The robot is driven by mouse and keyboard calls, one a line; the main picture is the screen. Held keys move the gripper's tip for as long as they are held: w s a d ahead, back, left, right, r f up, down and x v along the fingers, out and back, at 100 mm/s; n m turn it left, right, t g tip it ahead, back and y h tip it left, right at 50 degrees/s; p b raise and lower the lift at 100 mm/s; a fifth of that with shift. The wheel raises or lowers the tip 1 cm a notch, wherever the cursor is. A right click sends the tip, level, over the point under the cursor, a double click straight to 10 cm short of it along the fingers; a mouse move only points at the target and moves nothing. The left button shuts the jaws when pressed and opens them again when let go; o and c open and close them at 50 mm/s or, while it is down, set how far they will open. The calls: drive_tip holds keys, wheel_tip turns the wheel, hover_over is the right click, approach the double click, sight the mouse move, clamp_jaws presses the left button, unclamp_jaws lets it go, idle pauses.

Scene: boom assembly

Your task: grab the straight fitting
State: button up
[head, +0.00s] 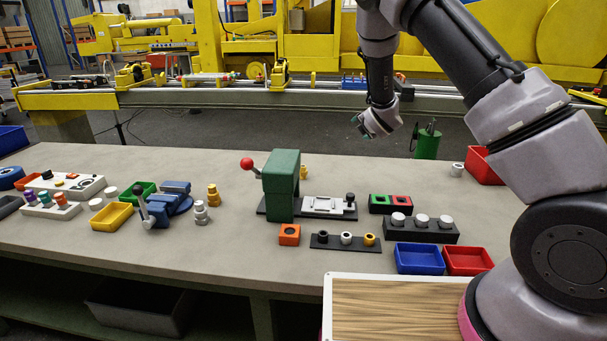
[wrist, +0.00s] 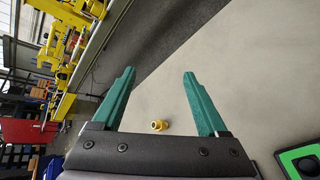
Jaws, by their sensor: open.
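My gripper (head: 362,128) hangs above the far edge of the bench, right of the green press. In the wrist view its two teal fingers (wrist: 159,74) are apart, with nothing held. A small brass fitting (wrist: 159,125) lies on the bench below, between the fingers in the picture and clear of them. It seems to be the brass piece (head: 303,172) partly hidden behind the press in the head view. Another brass fitting (head: 213,195) and a silver fitting (head: 200,212) stand left of the press. I cannot tell for sure which one is the straight fitting.
The green press (head: 281,185) with its red-knobbed lever stands mid-bench. Right of it are a green and red socket block (head: 391,203), a black block with silver caps (head: 421,230), and blue (head: 419,259) and red bins (head: 467,261). The far middle bench is mostly clear.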

drive_tip(key=a+f+n+y, duration=0.3)
drive_tip(key=a+f+n, duration=0.4)
drive_tip(key=f+n, duration=0.1)
drive_tip(key=n+g+y, duration=0.1)
drive_tip(key=n+y, duration=0.2)
drive_tip(key=n, duration=0.5)
approach(305, 172)
drive_tip(key=shift+w+d+r, duration=0.15)
drive_tip(key=shift+w+r, duration=0.2)
drive_tip(key=shift+r, duration=0.05)
drive_tip(key=shift+n+g, duration=0.3)
drive_tip(key=shift+n, duration=0.2)
drive_tip(key=x, duration=0.4)
drive_tip(key=shift+a+f, duration=0.35)
drive_tip(key=shift+x, duration=3.15)
clamp_jaws()
